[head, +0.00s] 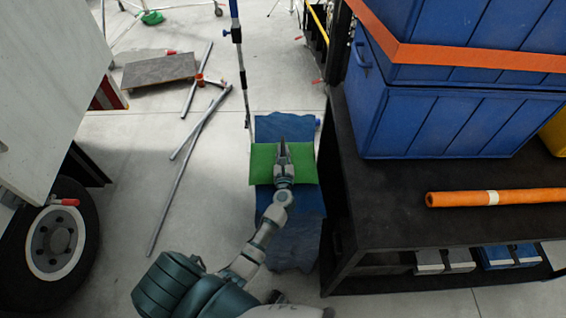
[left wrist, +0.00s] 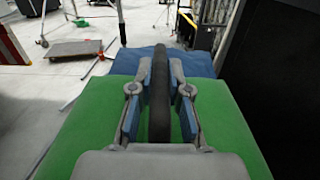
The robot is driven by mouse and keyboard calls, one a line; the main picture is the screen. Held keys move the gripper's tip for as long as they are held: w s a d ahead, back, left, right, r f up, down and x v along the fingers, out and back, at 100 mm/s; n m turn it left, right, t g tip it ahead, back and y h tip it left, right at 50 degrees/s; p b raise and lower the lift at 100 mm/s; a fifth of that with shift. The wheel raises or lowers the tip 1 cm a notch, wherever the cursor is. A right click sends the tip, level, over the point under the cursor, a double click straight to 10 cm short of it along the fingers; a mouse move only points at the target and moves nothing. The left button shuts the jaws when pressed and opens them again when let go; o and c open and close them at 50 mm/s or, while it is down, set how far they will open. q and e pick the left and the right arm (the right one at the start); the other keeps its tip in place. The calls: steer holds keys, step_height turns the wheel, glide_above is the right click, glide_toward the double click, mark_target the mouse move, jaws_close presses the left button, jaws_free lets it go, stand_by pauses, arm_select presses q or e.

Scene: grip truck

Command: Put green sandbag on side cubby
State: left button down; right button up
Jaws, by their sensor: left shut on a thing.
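The green sandbag (head: 262,167) is in the middle of the head view, over a blue tarp-like sheet (head: 298,230). It fills the lower part of the left wrist view (left wrist: 90,115), with a dark strap (left wrist: 160,100) standing up along its middle. My left gripper (head: 282,152) reaches over the bag from below. In the left wrist view its two fingers (left wrist: 160,75) are closed on the dark strap from both sides. I cannot tell whether the bag rests on the blue sheet or hangs above it. I cannot make out which opening is the side cubby. My right gripper is out of view.
A black rack (head: 390,195) stands close on the right, with blue bins (head: 430,115) and an orange roll (head: 495,198) on it. A white truck (head: 50,80) with a wheel (head: 55,240) is on the left. Metal poles (head: 180,195) lie on the floor between.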

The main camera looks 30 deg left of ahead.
arm_select(q)
steer(key=shift+w+r, duration=0.15)
steer(key=shift+r, duration=0.05)
steer(key=shift+r, duration=0.1)
